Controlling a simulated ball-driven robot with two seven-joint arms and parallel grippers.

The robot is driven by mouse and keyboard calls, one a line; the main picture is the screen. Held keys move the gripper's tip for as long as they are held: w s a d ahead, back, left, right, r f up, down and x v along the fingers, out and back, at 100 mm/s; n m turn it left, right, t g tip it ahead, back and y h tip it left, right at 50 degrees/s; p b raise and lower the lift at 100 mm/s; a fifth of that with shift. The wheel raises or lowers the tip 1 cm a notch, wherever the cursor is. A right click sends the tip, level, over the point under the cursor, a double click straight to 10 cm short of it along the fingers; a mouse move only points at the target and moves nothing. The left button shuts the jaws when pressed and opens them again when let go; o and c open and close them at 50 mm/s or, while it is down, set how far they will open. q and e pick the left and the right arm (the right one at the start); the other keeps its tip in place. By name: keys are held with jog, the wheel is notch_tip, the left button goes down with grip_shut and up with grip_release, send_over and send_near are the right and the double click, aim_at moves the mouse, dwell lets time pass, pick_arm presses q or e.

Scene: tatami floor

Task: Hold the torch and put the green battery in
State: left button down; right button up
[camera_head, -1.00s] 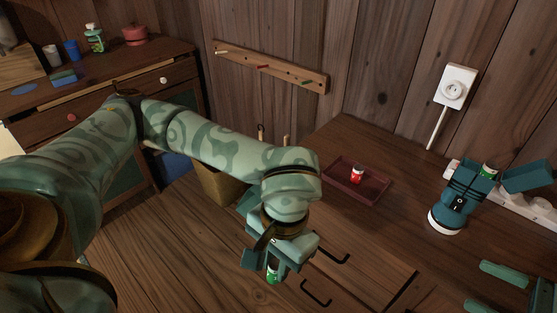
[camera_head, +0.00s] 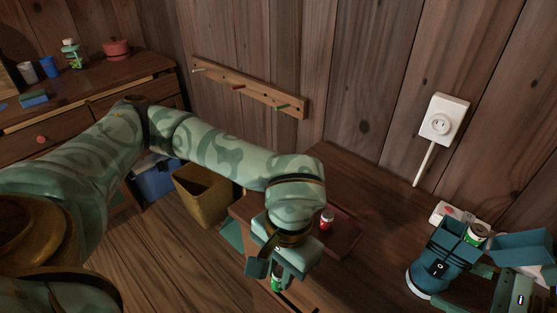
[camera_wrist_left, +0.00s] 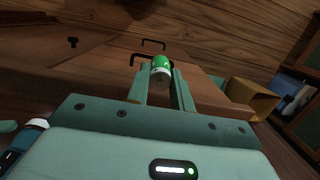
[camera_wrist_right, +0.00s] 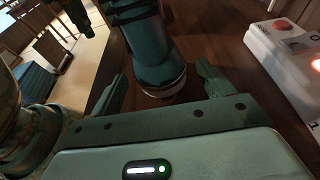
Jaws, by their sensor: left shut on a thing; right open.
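My left gripper (camera_head: 275,272) is shut on a green and white battery (camera_head: 277,284), hanging beyond the table's left edge. The battery shows between the fingers in the left wrist view (camera_wrist_left: 160,67).
A dark red tray (camera_head: 345,240) with a red battery (camera_head: 326,219) lies behind my left gripper. A white block with a red button (camera_head: 446,212) sits behind the torch. A wall socket (camera_head: 440,122) has a cord hanging down. A tan bin (camera_head: 203,196) stands on the floor.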

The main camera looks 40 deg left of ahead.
aim_at(437, 276)
pick_arm(q)
jog(key=shift+s+f, duration=0.1)
jog(key=shift+f, duration=0.4)
pick_arm(e)
jog(key=shift+x, duration=1.15)
pick_arm(q)
jog(key=shift+f+b, duration=0.15)
jog(key=shift+b, duration=0.2)
pick_arm(e)
jog(key=shift+a+f, duration=0.15)
jog(key=shift+a, duration=0.45)
